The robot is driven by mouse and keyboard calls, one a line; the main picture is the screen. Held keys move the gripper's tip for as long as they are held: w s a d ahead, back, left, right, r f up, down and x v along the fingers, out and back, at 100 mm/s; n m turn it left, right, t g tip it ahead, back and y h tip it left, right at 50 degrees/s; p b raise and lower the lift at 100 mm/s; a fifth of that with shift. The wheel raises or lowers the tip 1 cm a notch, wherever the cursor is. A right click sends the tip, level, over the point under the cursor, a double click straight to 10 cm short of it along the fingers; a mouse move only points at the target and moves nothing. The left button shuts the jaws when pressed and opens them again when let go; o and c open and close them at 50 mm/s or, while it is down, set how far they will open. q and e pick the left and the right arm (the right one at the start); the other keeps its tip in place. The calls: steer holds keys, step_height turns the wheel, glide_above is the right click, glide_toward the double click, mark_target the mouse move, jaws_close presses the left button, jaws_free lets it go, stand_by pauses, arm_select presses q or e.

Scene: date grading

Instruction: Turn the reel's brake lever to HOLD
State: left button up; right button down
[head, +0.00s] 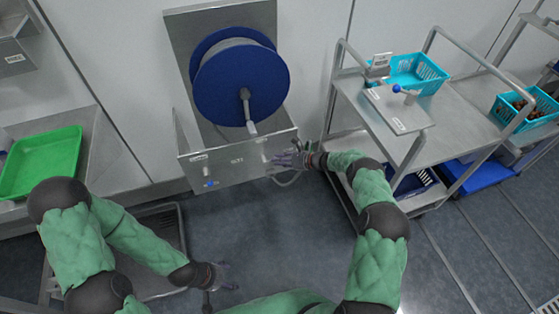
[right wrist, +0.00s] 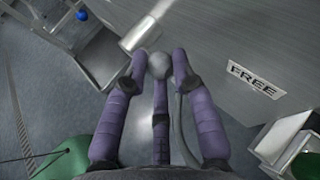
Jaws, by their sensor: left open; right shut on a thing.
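The reel (head: 240,82) has blue flanges and stands in a steel frame against the wall. My right gripper (head: 277,158) is at the right part of the frame's front panel (head: 225,172). In the right wrist view, my right gripper (right wrist: 158,70) has its purple fingers closed around a grey ball knob (right wrist: 158,65), which appears to be the brake lever's end. The FREE label (right wrist: 253,79) is on the panel to the right of the knob. No HOLD label is readable. My left gripper (head: 224,278) is open and empty, low over the floor.
The reel's crank handle (head: 250,127) hangs down close above the panel. A blue knob (head: 210,184) sits at the panel's left. A steel cart (head: 345,95) with a turquoise basket (head: 433,84) stands to the right. A green tray (head: 22,178) is at the left.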

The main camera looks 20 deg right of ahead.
mark_target(263, 157)
steer(key=r+n+h+p, duration=0.1)
steer(key=h+p, duration=0.1)
steer(key=a+r+n+g+h+p, duration=0.1)
steer(key=r+h+p, duration=0.1)
steer(key=h+p, duration=0.1)
steer(key=shift+a+r, duration=0.1)
steer(key=shift+a, duration=0.05)
steer(key=shift+s+a+r+n+h+p, duration=0.1)
steer(key=shift+a+r+n+h+p, duration=0.25)
steer(key=shift+a+n+h+p, duration=0.95)
steer(key=shift+a+r+n+h+p, duration=0.1)
steer(key=shift+a+r+h+p, duration=0.4)
steer(key=shift+h, duration=1.65)
steer(key=shift+s+a+r+n+h+p, duration=0.15)
steer(key=shift+a+n+h+p, duration=0.7)
steer(key=shift+h, duration=0.9)
steer(key=shift+w+a, duration=0.15)
steer(key=shift+a, duration=0.1)
